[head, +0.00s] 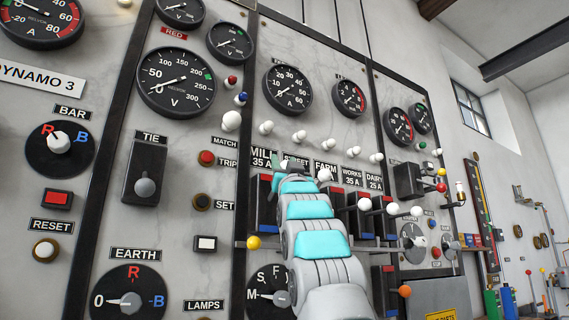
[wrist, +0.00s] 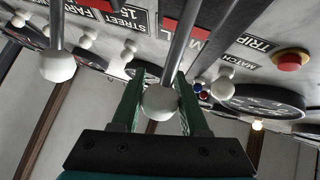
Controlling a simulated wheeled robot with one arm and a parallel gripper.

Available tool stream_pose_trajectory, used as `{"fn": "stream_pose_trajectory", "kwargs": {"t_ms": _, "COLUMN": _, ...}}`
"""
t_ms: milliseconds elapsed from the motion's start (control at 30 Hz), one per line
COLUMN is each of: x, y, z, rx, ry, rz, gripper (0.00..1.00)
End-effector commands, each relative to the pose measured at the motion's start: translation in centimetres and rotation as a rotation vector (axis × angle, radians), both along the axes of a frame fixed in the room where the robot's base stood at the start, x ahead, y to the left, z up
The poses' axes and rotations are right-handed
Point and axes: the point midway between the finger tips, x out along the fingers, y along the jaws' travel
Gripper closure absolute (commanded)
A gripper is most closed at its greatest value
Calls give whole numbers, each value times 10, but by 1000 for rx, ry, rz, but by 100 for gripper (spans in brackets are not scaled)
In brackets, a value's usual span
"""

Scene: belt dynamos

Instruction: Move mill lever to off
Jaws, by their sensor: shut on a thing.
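The mill lever shows in the wrist view as a grey rod with a white ball knob (wrist: 160,102). The rod runs from the top edge, by a partly covered label (wrist: 197,35), down to the knob. My gripper (wrist: 158,88) has its green fingers on both sides of the knob, shut on it. In the head view the MILL label (head: 262,157) is readable. My gripper (head: 277,163) is just below and right of it, and my arm hides the knob and most of the lever.
The street lever's white knob (wrist: 57,66) hangs beside my gripper in the wrist view. More white-knobbed levers (head: 364,204) stand to the right in the head view. A red trip button (head: 206,158) is on the left. A yellow knob (head: 254,243) juts out beside my arm.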

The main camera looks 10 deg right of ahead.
Motion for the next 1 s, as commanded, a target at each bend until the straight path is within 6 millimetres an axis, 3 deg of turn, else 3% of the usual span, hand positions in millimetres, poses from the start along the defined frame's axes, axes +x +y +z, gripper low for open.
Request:
{"fn": "stream_pose_trajectory", "kwargs": {"t_ms": 67, "x": 0, "y": 0, "z": 0, "rx": 0, "ry": 0, "rz": 0, "gripper": 100}}
{"fn": "stream_pose_trajectory", "kwargs": {"t_ms": 1000, "x": 0, "y": 0, "z": 0, "rx": 0, "ry": 0, "rz": 0, "gripper": 100}}
